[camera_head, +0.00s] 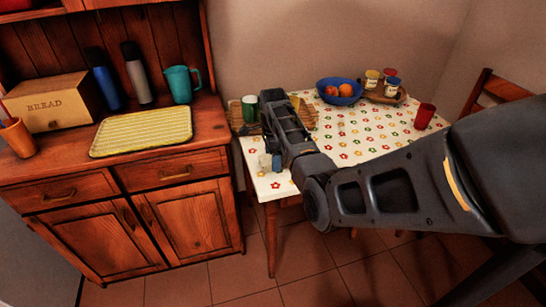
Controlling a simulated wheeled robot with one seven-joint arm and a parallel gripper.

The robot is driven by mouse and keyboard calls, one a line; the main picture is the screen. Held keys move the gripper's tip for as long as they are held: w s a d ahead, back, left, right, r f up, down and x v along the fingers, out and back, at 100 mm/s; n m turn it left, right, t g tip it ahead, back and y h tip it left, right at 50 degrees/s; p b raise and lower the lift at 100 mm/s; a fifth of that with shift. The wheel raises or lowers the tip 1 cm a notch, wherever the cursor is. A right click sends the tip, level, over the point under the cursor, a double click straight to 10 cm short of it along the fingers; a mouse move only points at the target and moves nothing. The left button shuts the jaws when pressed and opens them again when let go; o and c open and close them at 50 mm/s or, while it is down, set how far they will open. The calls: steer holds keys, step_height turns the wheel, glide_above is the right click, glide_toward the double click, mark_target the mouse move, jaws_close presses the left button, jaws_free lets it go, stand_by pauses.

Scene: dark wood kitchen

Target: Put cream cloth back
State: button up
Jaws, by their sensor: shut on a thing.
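My arm reaches in from the right over the flowered table (345,145). My gripper (273,97) is at the table's far left side, and its fingertips are mostly hidden behind my own wrist. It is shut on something. A small cream patch (295,101) shows just right of my gripper; it looks like part of the cream cloth, but most of it is hidden. A brown woven tray or mat (309,117) shows on both sides of my wrist, below that patch. I cannot tell whether the cloth touches it.
A green cup (250,107) stands close left of my gripper. Small blue and pale items (271,161) sit near the table's front left edge. A blue fruit bowl (339,92), a tray of jars (386,97) and a red cup (424,116) stand farther right. A sideboard (165,166) is left.

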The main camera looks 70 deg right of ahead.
steer(key=shift+f, duration=0.2)
steer(key=o, duration=1)
step_height(320, 180, up, 12)
steer(key=shift+r+b, duration=0.2)
steer(key=shift+b, duration=0.15)
stand_by(0.3)
